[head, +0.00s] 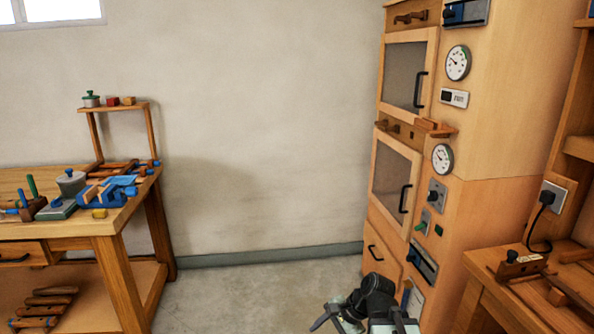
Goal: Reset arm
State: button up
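My arm shows at the bottom of the head view, right of centre, as dark rounded links. My gripper (337,318) is at its end, low over the floor and partly cut off by the lower frame edge. Its fingers are small and partly hidden, so I cannot tell whether it is open or shut. I see nothing clearly held in it.
A wooden workbench (105,228) with several tools stands at the left. A tall wooden cabinet (500,130) with glazed doors and gauges stands at the right. Another bench (490,277) is at the lower right. The floor (235,290) between them is clear.

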jog(key=s+d+f+n+g+h, duration=0.1)
jog(key=s+d+f+n+h, duration=0.15)
jog(key=d+n, duration=0.25)
jog(key=s+d+f+n+g+h, duration=0.1)
jog(key=d+n+h, duration=0.3)
jog(key=d+n, duration=0.15)
notch_tip(320, 180, up, 19)
jog(key=p, duration=1.8)
jog(key=shift+a+f+p, duration=0.2)
jog(key=shift+a+p, duration=0.1)
jog(key=shift+a, duration=0.15)
jog(key=shift+c, duration=1.3)
